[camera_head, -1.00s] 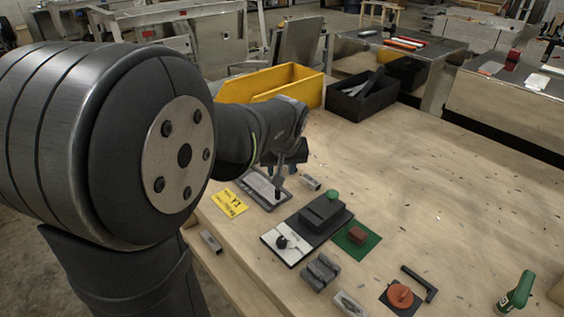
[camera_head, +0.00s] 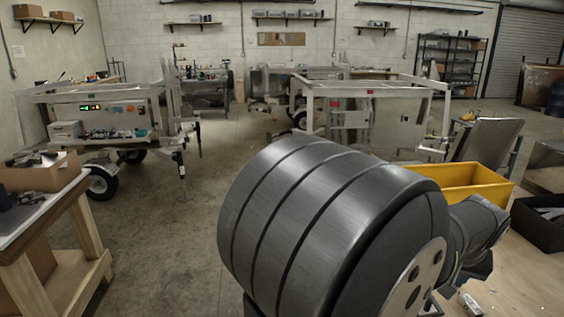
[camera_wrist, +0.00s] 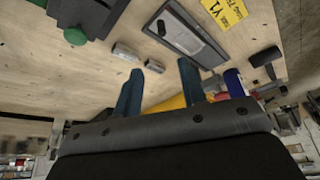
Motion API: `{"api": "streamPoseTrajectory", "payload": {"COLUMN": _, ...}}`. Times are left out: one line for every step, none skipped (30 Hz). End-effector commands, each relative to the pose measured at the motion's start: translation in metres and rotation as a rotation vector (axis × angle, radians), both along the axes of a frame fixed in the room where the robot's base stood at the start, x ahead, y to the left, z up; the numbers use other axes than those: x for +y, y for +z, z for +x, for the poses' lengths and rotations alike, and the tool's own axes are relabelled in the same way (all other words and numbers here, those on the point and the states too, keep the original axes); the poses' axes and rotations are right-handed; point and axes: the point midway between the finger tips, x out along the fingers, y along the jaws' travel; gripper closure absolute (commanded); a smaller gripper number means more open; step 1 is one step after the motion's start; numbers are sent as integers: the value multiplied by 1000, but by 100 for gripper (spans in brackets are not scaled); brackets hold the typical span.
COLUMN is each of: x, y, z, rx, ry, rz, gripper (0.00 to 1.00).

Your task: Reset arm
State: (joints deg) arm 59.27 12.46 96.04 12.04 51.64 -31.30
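My arm fills the lower middle and right of the head view, over the near edge of the wooden workbench (camera_head: 520,280). My gripper (camera_wrist: 160,85) shows in the wrist view as two blue fingers, spread apart with nothing between them. It is above the workbench top (camera_wrist: 100,70). A grey tray (camera_wrist: 183,35) and a yellow card marked V1 (camera_wrist: 224,10) lie on the bench beyond the fingers. Small metal blocks (camera_wrist: 125,53) lie near the left finger. In the head view the fingers are mostly hidden behind my arm.
A yellow bin (camera_head: 465,185) and a black bin (camera_head: 540,222) stand at the right behind my arm. A green knob (camera_wrist: 75,36) and a dark block are at the wrist view's upper left. Trailers (camera_head: 110,115) stand further back. Open concrete floor (camera_head: 185,230) lies left of my arm.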

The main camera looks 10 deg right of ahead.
Motion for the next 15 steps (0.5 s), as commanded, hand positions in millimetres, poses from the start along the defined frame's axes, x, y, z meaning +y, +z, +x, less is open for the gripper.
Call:
{"api": "streamPoseTrajectory", "payload": {"x": 0, "y": -5, "z": 1, "rx": 1, "ry": 1, "rz": 3, "gripper": 62}}
{"api": "streamPoseTrajectory", "payload": {"x": -1, "y": -8, "z": 3, "rx": 2, "ry": 1, "rz": 4, "gripper": 62}}
{"api": "streamPoseTrajectory", "payload": {"x": -2, "y": -13, "z": 4, "rx": 2, "ry": 1, "rz": 4, "gripper": 62}}
{"api": "streamPoseTrajectory", "payload": {"x": -3, "y": -18, "z": 6, "rx": 3, "ry": 2, "rz": 3, "gripper": 62}}
{"api": "streamPoseTrajectory", "payload": {"x": -4, "y": -23, "z": 7, "rx": 3, "ry": 2, "rz": 5, "gripper": 62}}
{"api": "streamPoseTrajectory", "payload": {"x": -5, "y": -30, "z": 10, "rx": 3, "ry": 2, "rz": 4, "gripper": 62}}
{"api": "streamPoseTrajectory", "payload": {"x": -7, "y": -35, "z": 12, "rx": 3, "ry": 2, "rz": 5, "gripper": 62}}
{"api": "streamPoseTrajectory", "payload": {"x": -8, "y": -41, "z": 14, "rx": 3, "ry": 1, "rz": 5, "gripper": 62}}
{"api": "streamPoseTrajectory", "payload": {"x": -10, "y": -48, "z": 16, "rx": 3, "ry": 1, "rz": 5, "gripper": 62}}
{"api": "streamPoseTrajectory", "payload": {"x": -11, "y": -53, "z": 18, "rx": 3, "ry": 1, "rz": 5, "gripper": 62}}
{"api": "streamPoseTrajectory", "payload": {"x": -12, "y": -58, "z": 20, "rx": 2, "ry": 1, "rz": 5, "gripper": 62}}
{"api": "streamPoseTrajectory", "payload": {"x": -14, "y": -65, "z": 22, "rx": 2, "ry": 1, "rz": 5, "gripper": 62}}
{"api": "streamPoseTrajectory", "payload": {"x": -15, "y": -70, "z": 24, "rx": 2, "ry": 0, "rz": 5, "gripper": 62}}
{"api": "streamPoseTrajectory", "payload": {"x": -16, "y": -75, "z": 26, "rx": 2, "ry": 1, "rz": 5, "gripper": 62}}
{"api": "streamPoseTrajectory", "payload": {"x": -18, "y": -82, "z": 29, "rx": 1, "ry": 1, "rz": 4, "gripper": 62}}
